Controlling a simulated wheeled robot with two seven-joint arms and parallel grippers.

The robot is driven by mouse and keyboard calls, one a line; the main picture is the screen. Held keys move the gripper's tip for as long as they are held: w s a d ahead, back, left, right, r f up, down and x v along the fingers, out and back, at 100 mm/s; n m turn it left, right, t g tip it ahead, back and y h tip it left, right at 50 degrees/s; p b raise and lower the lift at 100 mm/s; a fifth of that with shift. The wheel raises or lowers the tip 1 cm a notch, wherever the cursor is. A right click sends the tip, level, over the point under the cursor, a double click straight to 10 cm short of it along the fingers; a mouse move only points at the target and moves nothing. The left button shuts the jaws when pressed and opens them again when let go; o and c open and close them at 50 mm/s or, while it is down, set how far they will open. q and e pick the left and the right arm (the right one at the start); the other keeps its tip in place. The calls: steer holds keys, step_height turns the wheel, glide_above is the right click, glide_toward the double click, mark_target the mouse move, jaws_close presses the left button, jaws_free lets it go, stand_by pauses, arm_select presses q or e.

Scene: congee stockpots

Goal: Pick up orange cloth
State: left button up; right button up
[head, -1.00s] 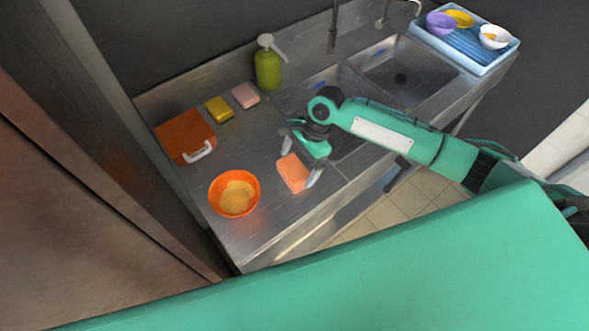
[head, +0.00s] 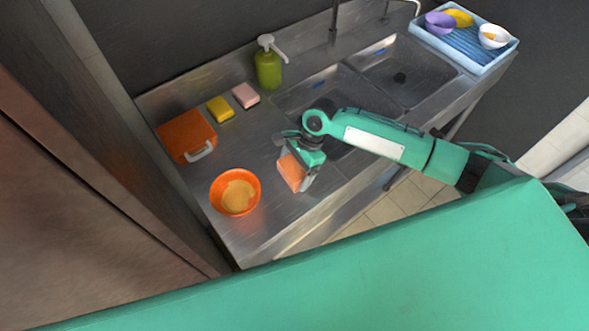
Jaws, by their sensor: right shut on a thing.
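The orange cloth (head: 291,173) is a folded, pale orange block on the steel counter, left of the sinks. My right gripper (head: 297,172) comes in from the right and is shut on the orange cloth. The gripper's fingers and palm cover part of its upper and right sides. I cannot tell whether the cloth still touches the counter. My left gripper is not in view.
An orange bowl (head: 235,192) with yellowish contents stands left of the cloth. An orange box with a white handle (head: 186,136), yellow sponge (head: 220,109), pink sponge (head: 246,95) and green soap bottle (head: 268,68) stand behind. A blue tray (head: 463,43) holds bowls.

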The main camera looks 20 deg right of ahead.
mark_target(294, 167)
step_height(294, 167, up, 20)
steer(key=b, duration=0.3)
